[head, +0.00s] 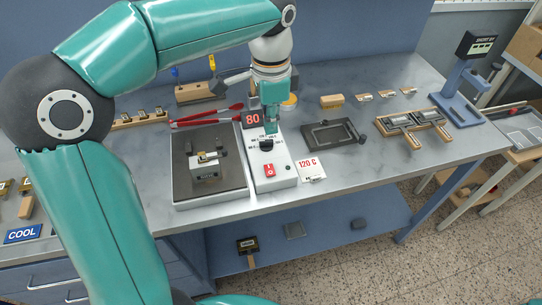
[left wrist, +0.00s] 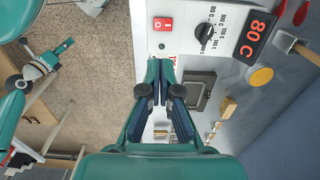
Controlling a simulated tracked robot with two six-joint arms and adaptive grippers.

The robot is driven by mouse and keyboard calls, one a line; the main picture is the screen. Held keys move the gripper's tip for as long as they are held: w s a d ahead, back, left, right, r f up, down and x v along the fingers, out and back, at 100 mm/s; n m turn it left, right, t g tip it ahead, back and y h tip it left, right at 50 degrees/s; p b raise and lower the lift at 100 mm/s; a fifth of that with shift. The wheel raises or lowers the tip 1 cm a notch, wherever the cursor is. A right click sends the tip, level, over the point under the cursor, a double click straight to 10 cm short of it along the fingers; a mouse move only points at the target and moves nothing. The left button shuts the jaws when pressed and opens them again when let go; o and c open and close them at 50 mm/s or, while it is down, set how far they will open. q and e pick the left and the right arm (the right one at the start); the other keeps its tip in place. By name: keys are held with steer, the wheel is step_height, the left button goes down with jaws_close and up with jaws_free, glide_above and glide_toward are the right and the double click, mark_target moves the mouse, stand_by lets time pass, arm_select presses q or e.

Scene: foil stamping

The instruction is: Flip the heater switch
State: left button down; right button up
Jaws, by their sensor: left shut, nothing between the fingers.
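The white heater control box (head: 284,181) stands on the bench, with a red rocker switch (head: 269,170) near its front end. The switch also shows in the left wrist view (left wrist: 163,24). Behind it are a black dial (head: 266,143) and a display (head: 252,118) reading 80 C. My left gripper (head: 270,130) is shut and empty, pointing down above the back part of the box in the head view. In the left wrist view its fingertips (left wrist: 160,65) lie below the switch in the picture, apart from it. My right gripper seems to show small at the left wrist view's left; its jaws are unclear.
The heater plate tray (head: 180,188) with a metal block stands left of the box. A 120 C card (head: 310,168) lies at its right. A dark frame (head: 333,133) and a metal fixture (head: 412,125) stand farther right. Red-handled tongs (head: 205,116) lie behind the tray.

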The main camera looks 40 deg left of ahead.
mark_target(272, 172)
arm_select(q)
steer(key=shift+d+b, duration=0.1)
steer(key=shift+b, duration=0.3)
arm_select(e)
step_height(272, 172, down, 2)
arm_select(q)
step_height(272, 172, down, 14)
steer(key=shift+r, duration=0.1)
arm_select(e)
steer(key=shift+r, duration=0.1)
stand_by(0.4)
